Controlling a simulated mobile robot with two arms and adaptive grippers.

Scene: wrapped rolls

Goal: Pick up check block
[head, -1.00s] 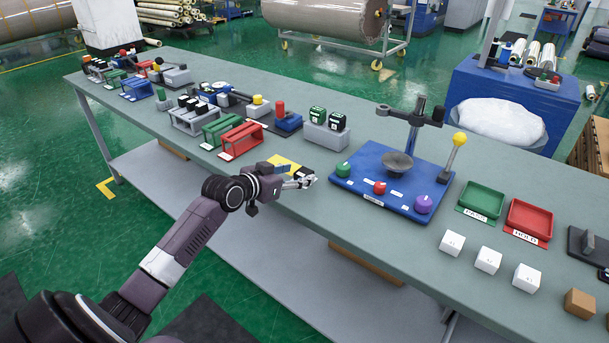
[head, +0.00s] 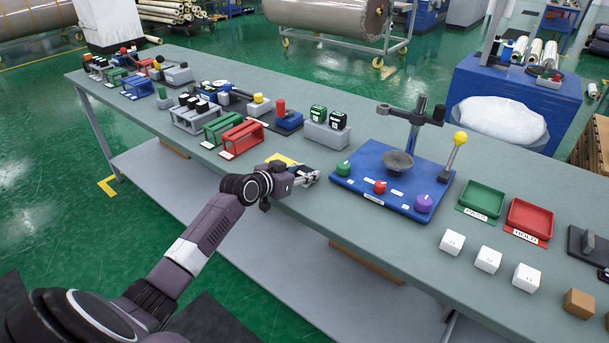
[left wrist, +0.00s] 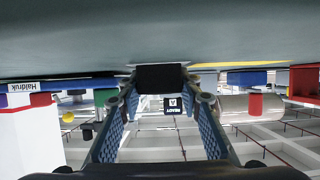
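A small black block (left wrist: 160,77) shows in the left wrist view between the fingertips of my left gripper, against the grey table top; I take it to be the check block. My left gripper (head: 306,177) is low at the table's front edge, left of the blue stand. In the left wrist view its two blue-padded fingers (left wrist: 160,92) are spread, one on each side of the block. No clear grip shows. In the head view the gripper mostly hides the block. My right gripper is not in view.
The blue stand (head: 374,200) with knobs and a post is close on the right. A yellow patch (head: 283,161) lies behind the gripper, with a red rack (head: 241,138) to the left. Several white cubes (head: 488,259) and green and red trays (head: 530,217) stand farther right.

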